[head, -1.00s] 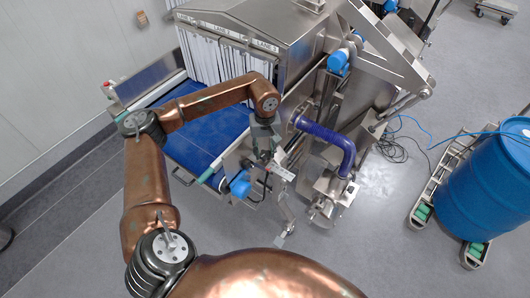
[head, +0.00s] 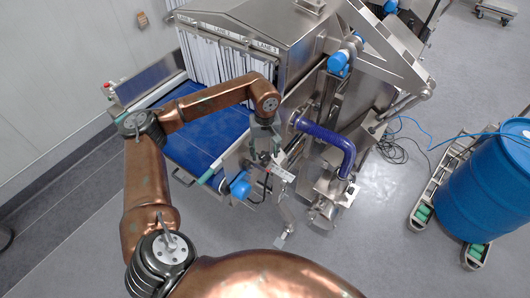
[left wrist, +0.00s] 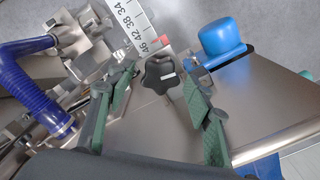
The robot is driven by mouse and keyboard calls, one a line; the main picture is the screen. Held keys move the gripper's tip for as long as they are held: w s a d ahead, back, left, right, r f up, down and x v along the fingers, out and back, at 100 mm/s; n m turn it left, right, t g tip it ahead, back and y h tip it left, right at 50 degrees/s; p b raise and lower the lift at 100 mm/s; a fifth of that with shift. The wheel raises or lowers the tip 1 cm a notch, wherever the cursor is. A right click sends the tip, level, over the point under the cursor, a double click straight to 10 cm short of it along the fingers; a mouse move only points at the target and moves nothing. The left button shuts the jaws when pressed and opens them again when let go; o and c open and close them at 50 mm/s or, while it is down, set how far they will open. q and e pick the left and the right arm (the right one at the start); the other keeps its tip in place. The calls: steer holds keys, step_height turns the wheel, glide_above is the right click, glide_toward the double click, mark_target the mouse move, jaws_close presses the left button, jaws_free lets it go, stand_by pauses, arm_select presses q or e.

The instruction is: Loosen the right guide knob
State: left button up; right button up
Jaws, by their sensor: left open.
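The guide knob, a black star-shaped knob (left wrist: 160,73), shows in the middle of the left wrist view, beside a white number scale (left wrist: 146,34). My left gripper (left wrist: 161,80) is open. Its green-padded fingers stand on either side of the knob in the picture, with a visible gap on each side. I cannot tell how far the tips are from it in depth. In the head view my left gripper (head: 264,153) is over the near corner of the machine, above the scale (head: 283,173), and the knob is hard to make out there. My right gripper is not in view.
A blue rounded cap (left wrist: 222,37) is close to the right finger, and also shows in the head view (head: 240,186). A blue hose (head: 325,135) curves on the right. The blue conveyor belt (head: 190,153) lies left. A blue drum (head: 490,185) stands on the floor at far right.

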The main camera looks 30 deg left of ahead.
mark_target(265, 155)
arm_select(q)
step_height(265, 155, up, 12)
stand_by(0.4)
steer(key=shift+f, duration=0.15)
